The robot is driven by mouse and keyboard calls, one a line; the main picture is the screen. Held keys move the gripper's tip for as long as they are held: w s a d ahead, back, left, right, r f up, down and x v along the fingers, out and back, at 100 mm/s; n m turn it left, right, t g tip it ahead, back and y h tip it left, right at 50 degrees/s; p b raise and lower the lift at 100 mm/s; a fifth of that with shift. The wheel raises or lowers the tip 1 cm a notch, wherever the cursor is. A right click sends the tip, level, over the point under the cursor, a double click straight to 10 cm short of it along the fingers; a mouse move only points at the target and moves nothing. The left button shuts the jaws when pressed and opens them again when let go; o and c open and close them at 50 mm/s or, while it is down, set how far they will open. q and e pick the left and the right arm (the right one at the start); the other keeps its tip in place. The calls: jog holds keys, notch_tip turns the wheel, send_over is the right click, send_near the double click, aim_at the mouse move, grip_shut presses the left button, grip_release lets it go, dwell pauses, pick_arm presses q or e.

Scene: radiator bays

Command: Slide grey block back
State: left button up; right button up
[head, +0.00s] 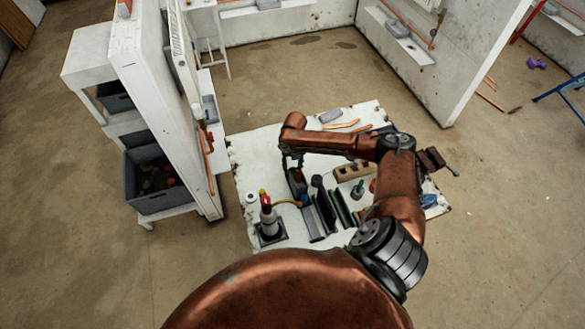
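My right arm reaches over the white worktable (258,160), and its copper forearm points left. My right gripper (291,160) hangs from its end, small and dark, over the table's left half near a dark tool (297,183). Whether its fingers are open or shut cannot be made out. A grey block (330,116) lies flat near the table's far edge, apart from the gripper. Other grey blocks rest on a shelf by the left partition (210,109), on the back ledge (268,4) and on the right wall's ledge (398,29). My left gripper is out of view.
The table is crowded with a red-and-white bottle (268,217), dark upright plates (323,207), a wooden holder (353,171) and copper pipes (342,124). A white partition (165,110) stands left, with dark bins (153,180). Floor between the bays is mostly clear.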

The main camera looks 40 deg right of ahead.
jog(key=shift+o, duration=0.6)
jog(key=shift+s, duration=0.15)
notch_tip(320, 180, up, 12)
jog(key=shift+d, duration=0.1)
dwell(0.4)
